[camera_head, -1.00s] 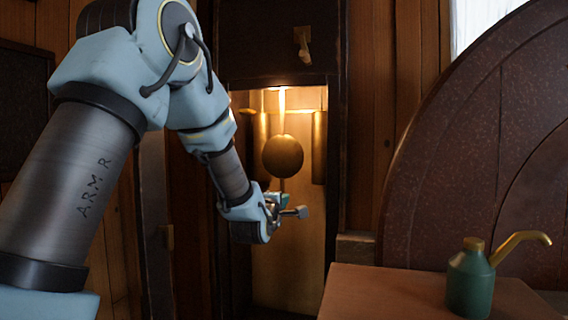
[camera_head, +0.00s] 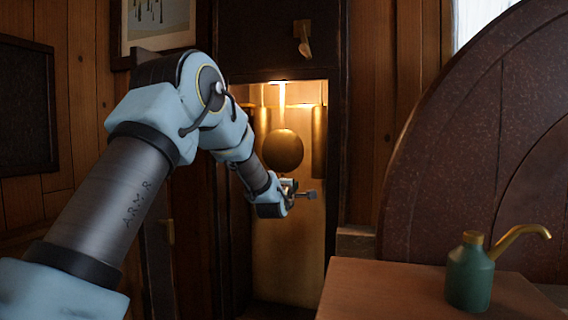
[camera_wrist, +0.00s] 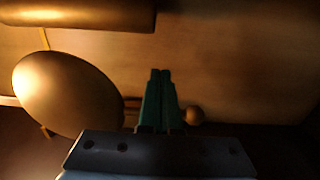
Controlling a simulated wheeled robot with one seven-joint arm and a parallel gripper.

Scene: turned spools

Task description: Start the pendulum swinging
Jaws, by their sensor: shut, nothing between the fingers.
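The pendulum bob (camera_head: 283,150) is a round brass disc hanging on a thin rod (camera_head: 282,98) inside the lit clock case. In the wrist view the bob (camera_wrist: 66,95) is a large tilted oval to the left of the fingers. My gripper (camera_head: 288,184) is in the case opening, just below the bob in the head view. Its green fingers (camera_wrist: 160,76) are shut together with nothing between them. A gap shows between fingers and bob in the wrist view. The bob hangs about straight below its rod.
Brass cylinders hang on the right (camera_head: 318,142) and left (camera_head: 262,122) of the bob. The dark case frame (camera_head: 336,190) bounds the opening closely. A green oil can (camera_head: 470,275) stands on a brown tabletop (camera_head: 385,292) at the lower right.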

